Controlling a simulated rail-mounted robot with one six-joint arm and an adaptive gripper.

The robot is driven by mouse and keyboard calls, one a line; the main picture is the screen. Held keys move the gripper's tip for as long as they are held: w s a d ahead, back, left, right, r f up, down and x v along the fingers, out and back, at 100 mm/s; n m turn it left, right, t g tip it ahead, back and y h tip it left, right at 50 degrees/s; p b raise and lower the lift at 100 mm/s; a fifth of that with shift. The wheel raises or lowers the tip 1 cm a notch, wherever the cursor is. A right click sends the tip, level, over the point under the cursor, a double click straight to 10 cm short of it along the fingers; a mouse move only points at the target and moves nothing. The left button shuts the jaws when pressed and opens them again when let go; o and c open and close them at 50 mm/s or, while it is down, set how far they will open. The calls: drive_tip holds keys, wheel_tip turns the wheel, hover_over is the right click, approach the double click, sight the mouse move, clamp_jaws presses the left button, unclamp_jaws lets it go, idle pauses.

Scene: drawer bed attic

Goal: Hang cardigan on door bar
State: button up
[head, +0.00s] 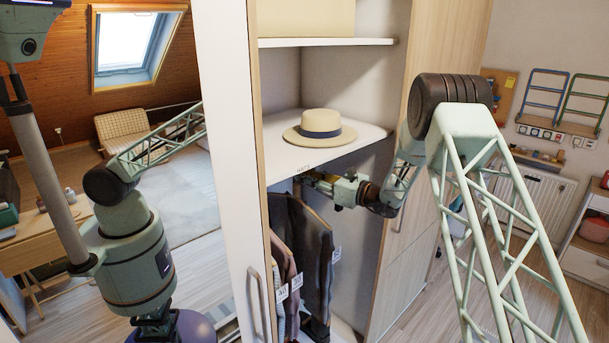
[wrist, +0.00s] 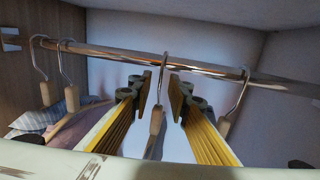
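Several garments (head: 313,262) with white tags hang in the wardrobe below the hat shelf; the nearest is dark grey. I cannot tell which is the cardigan. In the wrist view a metal rail (wrist: 205,66) crosses the picture, and a wooden hanger (wrist: 156,124) hangs from it by its hook. My gripper (wrist: 160,82) is open, with one finger on each side of this hanger's hook and neck; gaps show on both sides. In the head view my gripper (head: 313,178) is just under the shelf, above the garments. A door handle bar (head: 262,304) shows on the white door.
A straw hat (head: 320,124) sits on the shelf (head: 290,148) just above my gripper. More hangers (wrist: 66,92) hang at the left of the rail, and another (wrist: 228,122) at the right. The wardrobe's right door (head: 398,258) stands close to my arm.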

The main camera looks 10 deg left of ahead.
drive_tip(key=v, duration=1.4)
drive_tip(key=shift+w+a, duration=0.1)
idle(0.3)
drive_tip(key=s+a+r+n+g+b, duration=0.1)
drive_tip(key=s+a+r+n+g, duration=0.15)
drive_tip(key=s+r, duration=0.4)
drive_tip(key=s+a+r+n+g, duration=0.2)
drive_tip(key=s+r+n+g, duration=0.15)
drive_tip(key=s, duration=0.65)
drive_tip(key=s+d+r+n+g+h+b, duration=0.1)
drive_tip(key=s+r+n+h, duration=0.15)
drive_tip(key=s, duration=0.75)
drive_tip(key=s+r+n+g+h+b, duration=0.15)
drive_tip(key=s+n, duration=0.25)
drive_tip(key=s, duration=0.6)
drive_tip(key=s+d+n+t+h+b, duration=0.1)
drive_tip(key=s+d+n+h, duration=0.4)
drive_tip(key=s+d, duration=0.8)
drive_tip(key=s+d+n+t+h, duration=0.3)
drive_tip(key=s+d+n+h, duration=0.3)
drive_tip(key=s+d, duration=0.7)
drive_tip(key=shift+s+h+b, duration=0.35)
drive_tip(key=shift+s+h, duration=0.05)
drive_tip(key=shift+s, duration=3.8)
drive_tip(key=shift+a, duration=0.1)
